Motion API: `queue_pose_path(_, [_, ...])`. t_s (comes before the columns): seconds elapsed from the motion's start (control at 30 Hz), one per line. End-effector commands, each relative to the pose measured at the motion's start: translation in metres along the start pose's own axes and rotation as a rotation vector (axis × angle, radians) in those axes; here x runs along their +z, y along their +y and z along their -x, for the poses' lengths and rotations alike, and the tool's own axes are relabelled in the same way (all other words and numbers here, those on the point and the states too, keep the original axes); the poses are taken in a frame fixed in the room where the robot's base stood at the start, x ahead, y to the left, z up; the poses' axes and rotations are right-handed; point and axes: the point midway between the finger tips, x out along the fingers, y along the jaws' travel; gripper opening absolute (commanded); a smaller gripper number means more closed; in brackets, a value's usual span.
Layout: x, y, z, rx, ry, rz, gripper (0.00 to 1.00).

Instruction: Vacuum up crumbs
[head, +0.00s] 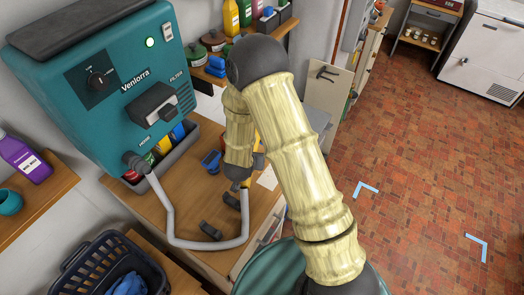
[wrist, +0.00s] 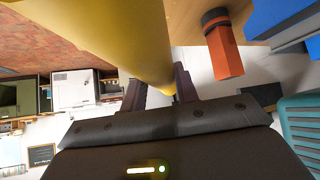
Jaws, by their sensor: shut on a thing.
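The teal vacuum machine (head: 118,85) stands at the left in the head view, with a dial and a lit green lamp. Its grey hose (head: 172,220) runs from the front port, bends over the wooden worktop (head: 178,195) and rises toward the lower end of my arm. My gripper (wrist: 160,88) is shut on a smooth yellow object (wrist: 125,35) in the wrist view; a yellow bit also shows beside my arm in the head view. My arm hides most of the gripper there. I cannot make out any crumbs.
A grey bin (head: 185,150) of coloured items sits by the machine. A dark basket (head: 100,262) is at lower left. An orange object (wrist: 225,48) is close to my gripper. The brick floor (head: 410,150) at right is open.

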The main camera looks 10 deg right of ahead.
Motion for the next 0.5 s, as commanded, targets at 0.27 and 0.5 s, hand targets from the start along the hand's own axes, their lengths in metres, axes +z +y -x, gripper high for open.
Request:
queue_pose_path(0.27, [-0.007,0.054,-0.043,-0.107,-0.002,0.109,0.07])
queue_pose_path(0.5, [-0.001,0.092,-0.060,-0.194,-0.001,0.192,0.07])
